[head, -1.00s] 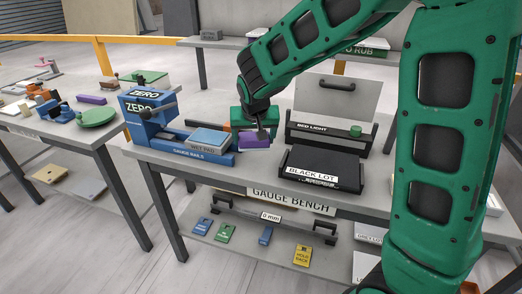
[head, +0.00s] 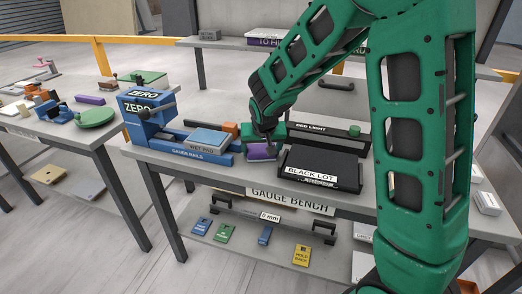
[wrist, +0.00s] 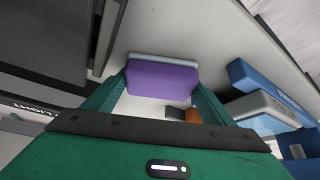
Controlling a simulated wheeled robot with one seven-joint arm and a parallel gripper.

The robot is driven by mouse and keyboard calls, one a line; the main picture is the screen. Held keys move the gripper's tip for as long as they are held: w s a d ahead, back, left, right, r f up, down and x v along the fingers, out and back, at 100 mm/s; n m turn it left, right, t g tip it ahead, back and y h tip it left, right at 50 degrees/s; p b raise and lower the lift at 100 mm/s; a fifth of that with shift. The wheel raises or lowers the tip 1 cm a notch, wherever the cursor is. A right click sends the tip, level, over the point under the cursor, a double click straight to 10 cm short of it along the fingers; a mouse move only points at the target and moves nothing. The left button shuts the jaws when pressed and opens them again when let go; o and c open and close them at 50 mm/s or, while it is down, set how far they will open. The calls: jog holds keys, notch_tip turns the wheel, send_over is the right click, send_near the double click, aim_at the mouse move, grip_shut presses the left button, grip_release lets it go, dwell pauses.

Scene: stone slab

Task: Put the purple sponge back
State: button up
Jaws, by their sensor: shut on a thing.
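The purple sponge (head: 262,152) is a small block with a pale layer along one edge. It is at the gauge bench (head: 222,178), between the blue gauge rails and the black lot tray. It also shows in the wrist view (wrist: 162,80), between my green fingers. My gripper (head: 266,143) is shut on the sponge from above and partly hides it. In the head view the sponge looks slightly tilted. I cannot tell whether it touches the bench top.
Another purple block (head: 91,100) lies on the left table.

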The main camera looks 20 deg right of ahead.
jog(key=o, duration=0.7)
jog(key=v, duration=1.2)
jog(key=shift+m+g+h, duration=0.3)
jog(key=shift+m+g, duration=0.2)
jog(key=shift+g, duration=0.1)
jog(key=s+d, duration=0.1)
jog(key=d, duration=0.1)
jog(key=s+d, duration=0.2)
jog(key=d, duration=0.1)
jog(key=s+d, duration=0.2)
jog(key=shift+s+d+r, duration=0.2)
jog(key=shift+d, duration=0.15)
jog(key=s+d, duration=0.2)
jog(key=s, duration=0.1)
jog(key=s+d+m+g, duration=0.1)
jog(key=s+d, duration=0.2)
jog(key=s, duration=0.1)
jog(key=s+d+g, duration=0.1)
jog(key=s+d, duration=0.2)
jog(key=shift+s+f, duration=0.15)
jog(key=s+d+g, duration=0.1)
jog(key=s, duration=0.5)
jog(key=s+d+f+m+y, duration=0.1)
jog(key=s, duration=0.5)
jog(key=s+d+g+y, duration=0.1)
jog(key=s, duration=0.5)
jog(key=shift+d+f+m+g, duration=0.1)
jog(key=shift+f+m+g, duration=0.2)
jog(key=shift+f+m, duration=0.1)
